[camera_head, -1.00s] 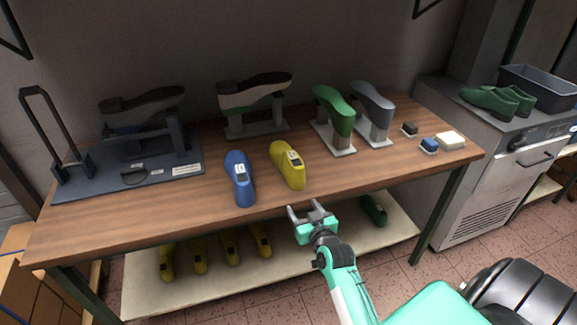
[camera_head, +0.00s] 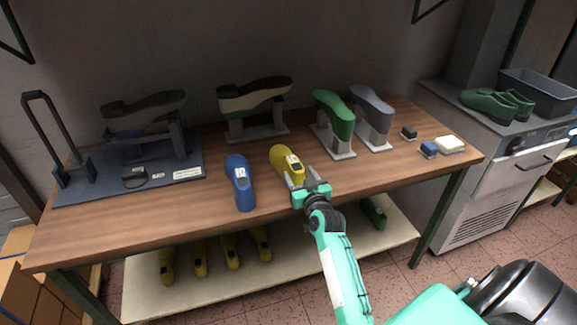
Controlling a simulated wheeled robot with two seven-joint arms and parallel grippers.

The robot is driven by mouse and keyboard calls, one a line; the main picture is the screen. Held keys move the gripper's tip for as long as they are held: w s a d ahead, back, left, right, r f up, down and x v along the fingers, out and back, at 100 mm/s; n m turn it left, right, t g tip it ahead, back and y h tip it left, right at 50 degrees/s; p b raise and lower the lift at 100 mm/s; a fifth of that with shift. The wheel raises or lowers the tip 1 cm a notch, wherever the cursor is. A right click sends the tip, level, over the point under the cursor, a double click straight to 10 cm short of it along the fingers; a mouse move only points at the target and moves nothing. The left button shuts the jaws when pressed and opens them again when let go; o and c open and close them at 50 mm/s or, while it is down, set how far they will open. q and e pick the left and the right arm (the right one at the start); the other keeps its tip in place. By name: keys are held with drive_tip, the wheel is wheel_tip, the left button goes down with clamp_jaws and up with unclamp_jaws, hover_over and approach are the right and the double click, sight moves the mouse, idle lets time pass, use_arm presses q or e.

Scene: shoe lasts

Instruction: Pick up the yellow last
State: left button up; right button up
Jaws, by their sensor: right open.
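The yellow last (camera_head: 283,158) lies on the wooden table (camera_head: 200,211), toe towards the back, with a white label on top. My right gripper (camera_head: 299,180) is open at the near end of the yellow last. Its fingers point away from me and overlap that end in the picture; I cannot tell whether they touch it. The near end is partly hidden by the gripper. A blue last (camera_head: 239,182) lies just to the left of the yellow one. My left gripper is not in view.
Shoe forms on stands, one green (camera_head: 336,115) and one grey (camera_head: 371,104), stand behind to the right. A dark fixture (camera_head: 150,150) is at the left. Several yellow lasts (camera_head: 231,250) lie on the lower shelf. Small blocks (camera_head: 449,145) sit at the right end.

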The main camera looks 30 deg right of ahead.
sight(295, 168)
drive_tip(key=x, duration=0.3)
drive_tip(key=shift+w+d+f+p, duration=0.15)
drive_tip(key=shift+w+f+p, duration=0.1)
drive_tip(key=shift+w+p, duration=0.05)
drive_tip(key=shift+w+d+f, duration=0.1)
drive_tip(key=shift+w, duration=0.4)
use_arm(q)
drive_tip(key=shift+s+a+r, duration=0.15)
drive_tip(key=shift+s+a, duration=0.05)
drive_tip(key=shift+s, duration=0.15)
use_arm(e)
drive_tip(key=shift+c, duration=0.4)
drive_tip(key=c, duration=1.1)
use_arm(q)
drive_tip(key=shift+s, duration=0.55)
use_arm(e)
clamp_jaws()
